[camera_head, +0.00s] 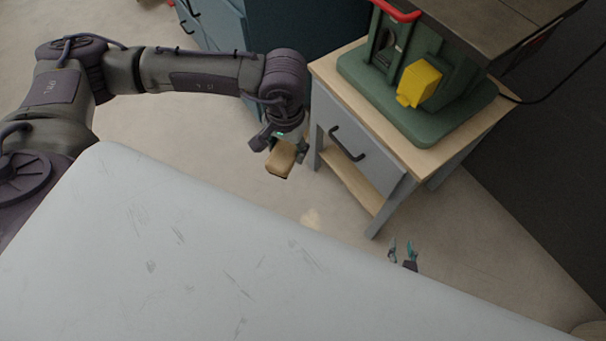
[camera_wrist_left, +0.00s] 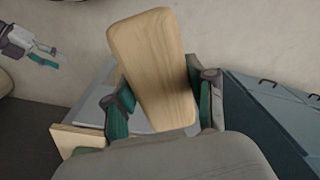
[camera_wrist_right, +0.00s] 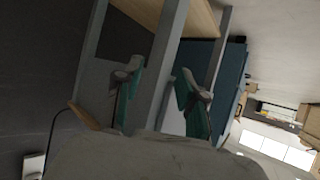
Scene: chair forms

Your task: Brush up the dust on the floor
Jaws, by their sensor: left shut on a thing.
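My left gripper (camera_head: 282,146) is shut on a wooden block-shaped brush (camera_head: 281,161) and holds it over the floor beside the small workbench. In the left wrist view the pale wooden back of the brush (camera_wrist_left: 155,65) sits between the two teal fingers; its bristles cannot be made out. A pale tan patch, seemingly the dust (camera_head: 311,218), lies on the floor just past the edge of the grey surface, below and right of the brush. My right gripper (camera_head: 402,252) is open and empty, low in front of the workbench. The right wrist view shows its parted fingers (camera_wrist_right: 160,88).
A workbench with a grey drawer (camera_head: 350,140) carries a green machine with a yellow part (camera_head: 418,82). A blue-grey cabinet (camera_head: 222,30) stands behind. A large scratched grey surface (camera_head: 170,250) fills the foreground. Open floor (camera_head: 190,140) lies below my left arm.

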